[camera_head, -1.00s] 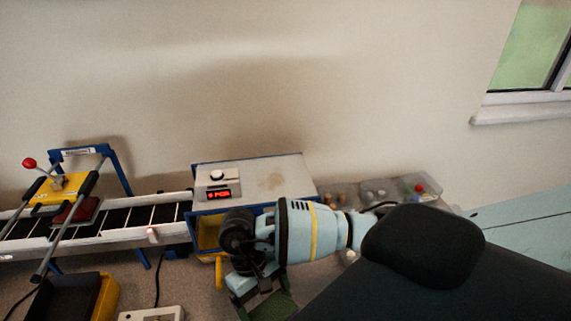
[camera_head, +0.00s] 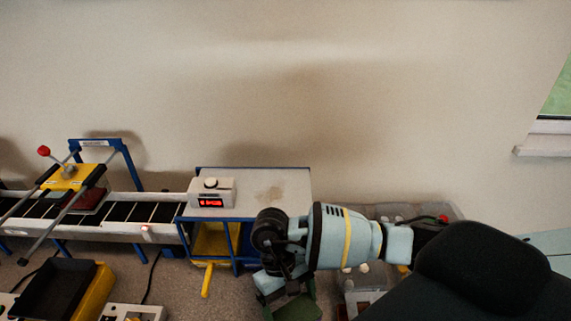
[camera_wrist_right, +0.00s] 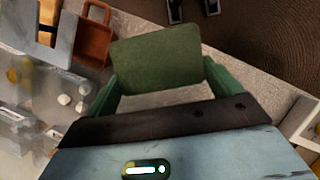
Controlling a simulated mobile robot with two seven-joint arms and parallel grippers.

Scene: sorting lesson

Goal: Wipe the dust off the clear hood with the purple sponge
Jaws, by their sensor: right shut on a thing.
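The hood (camera_head: 240,178) is a pale grey-topped box on a blue frame, with a brown dusty patch on its top right of the middle. My right gripper (camera_head: 285,292) is in front of the hood and below its top, apart from the dusty patch. In the right wrist view, the gripper's green fingers (camera_wrist_right: 163,92) are shut on a flat dark green block (camera_wrist_right: 155,58). No purple sponge shows in either view. My left gripper is not in view.
A conveyor (camera_head: 120,212) with a yellow-topped press (camera_head: 68,177) runs left of the hood. A black and yellow bin (camera_head: 65,290) stands in front. Clear trays (camera_wrist_right: 62,95) of small parts and a red-brown container (camera_wrist_right: 92,38) are near the right gripper.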

